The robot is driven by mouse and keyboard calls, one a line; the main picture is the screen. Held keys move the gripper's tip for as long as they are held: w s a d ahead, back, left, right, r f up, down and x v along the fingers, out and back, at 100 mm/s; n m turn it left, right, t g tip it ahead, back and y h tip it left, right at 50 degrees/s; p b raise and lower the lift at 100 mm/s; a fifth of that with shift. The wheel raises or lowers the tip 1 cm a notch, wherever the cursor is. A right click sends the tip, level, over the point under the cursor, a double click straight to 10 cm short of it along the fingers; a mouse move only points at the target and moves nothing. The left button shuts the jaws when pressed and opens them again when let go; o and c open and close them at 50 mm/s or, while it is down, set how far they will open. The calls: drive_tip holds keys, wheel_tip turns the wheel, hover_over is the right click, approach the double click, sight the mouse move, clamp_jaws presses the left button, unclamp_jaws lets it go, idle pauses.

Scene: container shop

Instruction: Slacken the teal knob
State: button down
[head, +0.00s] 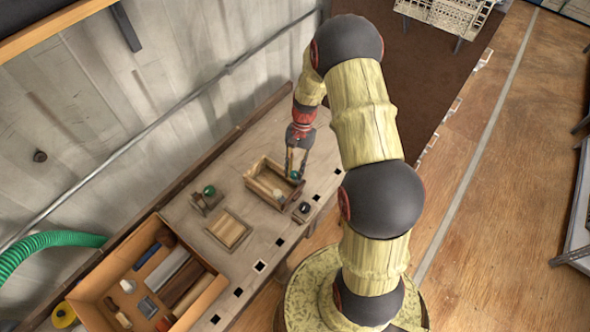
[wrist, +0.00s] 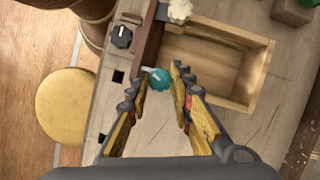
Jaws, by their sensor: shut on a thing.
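The teal knob (wrist: 160,79) is a small round ridged knob with a pale mark, beside the corner of an open wooden box (wrist: 259,80). My gripper (wrist: 165,74) has its two fingers on either side of the knob and is shut on it. In the head view, my gripper (head: 296,170) reaches down to the box's far right end, and the teal knob (head: 294,175) shows as a small teal spot between the fingers. What the knob is fixed to is partly hidden by the fingers.
A black knob (wrist: 122,36) and a pale ridged knob (wrist: 180,10) are nearby. On the bench (head: 258,232) stand a green-topped fixture (head: 209,190), a flat wooden tray (head: 229,231) and a large bin (head: 199,319) of mixed parts. A wall runs behind.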

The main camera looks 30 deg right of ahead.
drive_tip(key=shift+f, duration=0.1)
drive_tip(key=c, duration=1.6)
unclamp_jaws()
drive_tip(key=shift+o, duration=0.2)
drive_tip(key=v, duration=1.2)
drive_tip(key=shift+w, duration=0.1)
